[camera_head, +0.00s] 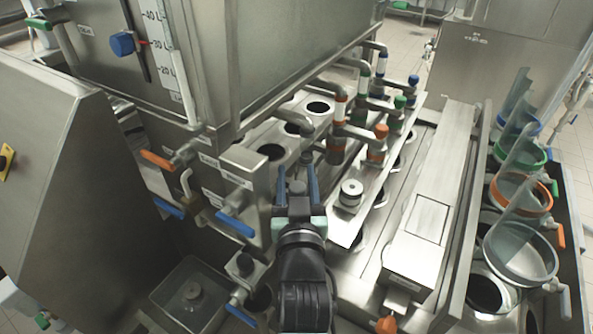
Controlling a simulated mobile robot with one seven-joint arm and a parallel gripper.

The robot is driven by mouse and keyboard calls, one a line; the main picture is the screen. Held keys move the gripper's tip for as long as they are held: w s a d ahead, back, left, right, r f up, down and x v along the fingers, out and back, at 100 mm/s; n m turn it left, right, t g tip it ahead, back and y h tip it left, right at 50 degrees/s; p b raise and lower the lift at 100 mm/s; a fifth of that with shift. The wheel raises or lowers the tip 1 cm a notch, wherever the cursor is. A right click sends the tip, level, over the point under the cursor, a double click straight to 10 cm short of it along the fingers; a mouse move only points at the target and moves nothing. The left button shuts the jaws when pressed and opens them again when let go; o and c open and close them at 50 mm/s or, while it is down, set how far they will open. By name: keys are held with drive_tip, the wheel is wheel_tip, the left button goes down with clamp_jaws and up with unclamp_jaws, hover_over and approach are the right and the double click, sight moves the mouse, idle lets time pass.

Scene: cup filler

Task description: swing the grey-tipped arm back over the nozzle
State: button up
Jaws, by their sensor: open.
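The grey-tipped arm (305,140) is a bent metal pipe at the near end of a row of similar pipes. Its grey lower end hangs over the left side of the deck, left of the grey nozzle and apart from it. The grey nozzle (351,194) is a short round cylinder standing bare on the sloping plate. My gripper (297,175), with two blue fingers, is open and points away from me. The pipe's lower end shows near the fingertips, towards the right finger; I cannot tell whether they touch. The nozzle is right of my gripper.
Pipes with orange (341,97), green and blue parts reach over the plate beyond. A large steel tank (265,55) stands at left. Valves with a blue handle (236,226) and an orange handle (157,160) jut out left of my gripper. Coloured ring holders (522,190) stand far right.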

drive_tip(key=shift+w, duration=0.25)
clamp_jaws()
idle(1.4)
